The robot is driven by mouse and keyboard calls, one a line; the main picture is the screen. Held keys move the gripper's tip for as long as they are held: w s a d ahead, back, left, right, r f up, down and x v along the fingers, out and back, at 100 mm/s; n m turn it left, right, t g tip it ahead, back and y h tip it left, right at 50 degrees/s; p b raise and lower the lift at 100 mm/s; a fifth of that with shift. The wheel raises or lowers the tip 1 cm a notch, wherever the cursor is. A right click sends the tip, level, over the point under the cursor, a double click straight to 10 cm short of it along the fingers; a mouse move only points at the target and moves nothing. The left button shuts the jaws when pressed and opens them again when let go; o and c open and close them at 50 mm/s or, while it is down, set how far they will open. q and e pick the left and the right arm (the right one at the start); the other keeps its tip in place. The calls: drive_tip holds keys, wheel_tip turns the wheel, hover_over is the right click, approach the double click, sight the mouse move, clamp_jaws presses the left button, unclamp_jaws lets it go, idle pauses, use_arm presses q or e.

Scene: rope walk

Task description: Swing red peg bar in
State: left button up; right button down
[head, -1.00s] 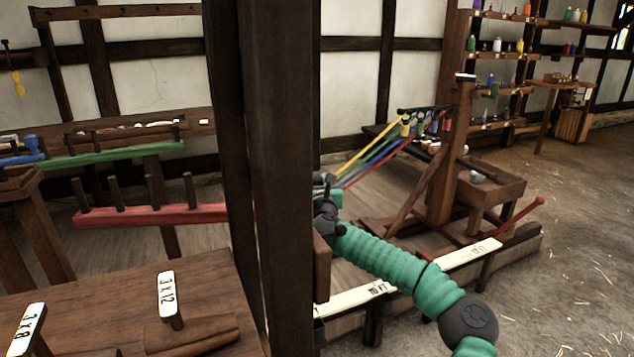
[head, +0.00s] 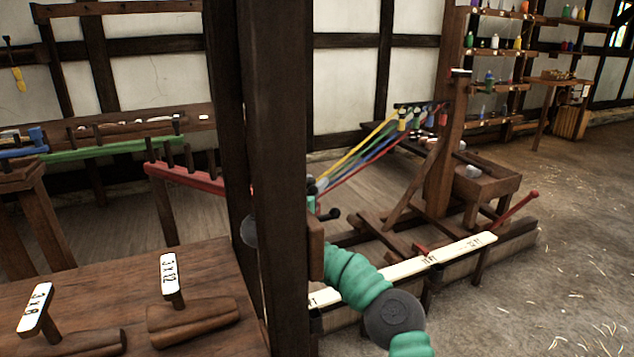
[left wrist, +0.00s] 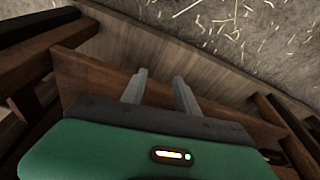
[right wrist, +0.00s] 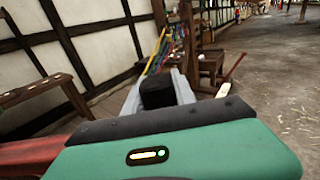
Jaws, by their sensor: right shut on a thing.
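The red peg bar (head: 190,178) carries several dark upright pegs and runs behind the dark post in the head view, which hides its right part. It also shows at the lower left in the right wrist view (right wrist: 30,152). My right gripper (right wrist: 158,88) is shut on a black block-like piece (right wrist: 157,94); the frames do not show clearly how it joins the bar. In the head view my right gripper (head: 317,188) is small and partly hidden beside the post. My left gripper (left wrist: 158,88) is open and empty above brown wood, seen only in the left wrist view.
A dark post (head: 275,180) stands close in front. A green bar (head: 110,148) lies behind the red one. Yellow, blue and red strands (head: 365,150) run to a wooden frame. A white marked rail (head: 430,262) and a table (head: 120,290) with number signs are near.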

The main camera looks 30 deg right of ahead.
drive_tip(key=shift+s+a+f+g+h, duration=0.2)
drive_tip(key=shift+f+g+h, duration=0.1)
drive_tip(key=shift+g, duration=0.1)
drive_tip(key=shift+m, duration=0.3)
drive_tip(key=c, duration=1.4)
unclamp_jaws()
drive_tip(key=o, duration=0.4)
drive_tip(key=shift+w+d, duration=0.15)
drive_tip(key=shift+r, duration=0.1)
